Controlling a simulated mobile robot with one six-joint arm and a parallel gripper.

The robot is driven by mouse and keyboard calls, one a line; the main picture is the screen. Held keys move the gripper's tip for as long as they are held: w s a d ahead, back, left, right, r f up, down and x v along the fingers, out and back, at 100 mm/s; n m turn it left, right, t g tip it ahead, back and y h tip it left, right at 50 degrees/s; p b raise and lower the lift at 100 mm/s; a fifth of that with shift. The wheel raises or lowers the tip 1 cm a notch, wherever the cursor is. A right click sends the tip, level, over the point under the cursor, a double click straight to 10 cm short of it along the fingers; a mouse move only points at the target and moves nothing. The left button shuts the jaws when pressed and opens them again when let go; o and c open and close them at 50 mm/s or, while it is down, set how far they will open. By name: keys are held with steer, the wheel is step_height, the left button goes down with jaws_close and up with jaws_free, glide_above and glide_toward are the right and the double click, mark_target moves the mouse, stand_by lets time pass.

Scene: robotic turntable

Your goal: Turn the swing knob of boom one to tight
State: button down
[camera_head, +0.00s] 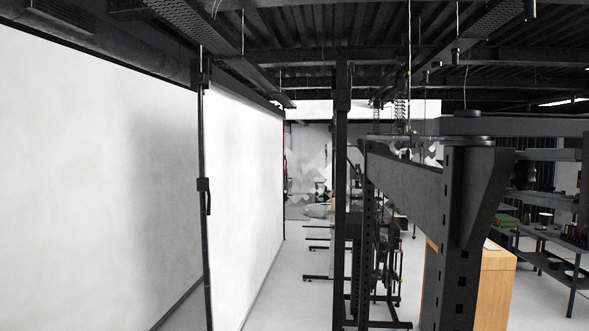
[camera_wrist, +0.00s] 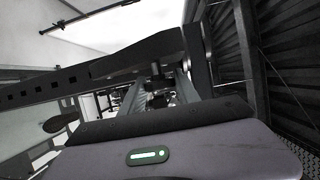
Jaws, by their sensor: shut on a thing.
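In the wrist view, my gripper (camera_wrist: 158,88) points away from its grey housing, which fills the bottom and carries a green light. It is shut on a small dark part (camera_wrist: 157,101), apparently the swing knob, though its shape and turn marks are too dark and small to read. A dark beam with square holes (camera_wrist: 60,84), likely part of a boom or its post, runs in from the left just beyond the housing. In the head view, a dark post with square holes (camera_head: 455,262) carries dark beams at right. My gripper is not visible there.
Tall white panels (camera_head: 95,170) line the left. A thin dark upright (camera_head: 341,200) stands mid-picture. A wooden cabinet (camera_head: 497,285) and shelves (camera_head: 550,240) are at right. The floor (camera_head: 300,300) is clear between the panels and the stands. A dark oval part (camera_wrist: 60,123) shows left of my housing.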

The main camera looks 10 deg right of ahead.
steer(key=m+g, duration=0.1)
steer(key=g, duration=0.3)
steer(key=shift+m+g, duration=0.5)
steer(key=shift+g, duration=0.9)
steer(key=shift+f, duration=0.1)
steer(key=c, duration=1.1)
jaws_free()
steer(key=shift+c, duration=0.2)
steer(key=shift+o, duration=1.1)
steer(key=shift+w, duration=0.1)
steer(key=shift+a, duration=0.1)
